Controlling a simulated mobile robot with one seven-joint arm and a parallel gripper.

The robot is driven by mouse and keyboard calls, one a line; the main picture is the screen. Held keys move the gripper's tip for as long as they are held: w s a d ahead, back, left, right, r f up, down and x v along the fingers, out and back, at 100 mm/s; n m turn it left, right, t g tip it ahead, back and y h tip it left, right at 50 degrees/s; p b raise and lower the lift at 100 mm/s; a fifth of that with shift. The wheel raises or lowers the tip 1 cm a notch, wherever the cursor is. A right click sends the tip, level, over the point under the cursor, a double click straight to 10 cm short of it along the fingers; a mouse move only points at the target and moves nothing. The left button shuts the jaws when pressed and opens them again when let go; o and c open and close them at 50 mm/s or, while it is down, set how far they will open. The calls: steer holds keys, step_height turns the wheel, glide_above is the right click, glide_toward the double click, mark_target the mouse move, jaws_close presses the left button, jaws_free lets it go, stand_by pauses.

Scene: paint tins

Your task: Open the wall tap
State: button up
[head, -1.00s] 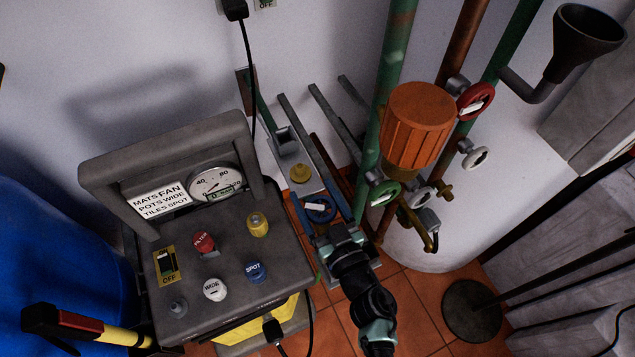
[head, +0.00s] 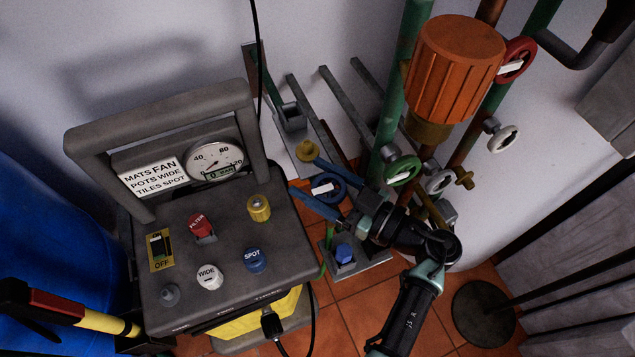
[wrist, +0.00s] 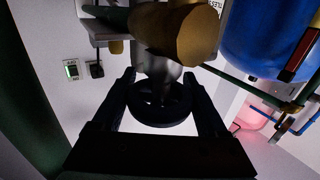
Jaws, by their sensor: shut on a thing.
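A blue handwheel (head: 336,190) with a white tag stands low near the wall, right of the control console. My gripper (head: 304,173) reaches in from the right, and its two long fingers lie on either side of this wheel. In the wrist view my gripper (wrist: 160,78) is shut on a dark ring-shaped wheel (wrist: 160,119), one finger at each side. I take it to be the same wheel; its colour is lost in shadow there. A brass body (wrist: 188,30) lies beyond it. I cannot tell how far the wheel is turned.
A green wheel (head: 403,170), a white wheel (head: 503,137) and a red wheel (head: 516,62) sit on pipes to the right, near an orange ribbed cylinder (head: 455,65). The console (head: 225,225) with knobs stands left. A blue-knobbed box (head: 344,256) is below my gripper.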

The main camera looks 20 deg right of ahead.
steer(key=shift+a, duration=0.1)
stand_by(0.4)
steer(key=o, duration=1.3)
steer(key=v, duration=1.3)
steer(key=shift+w, duration=0.1)
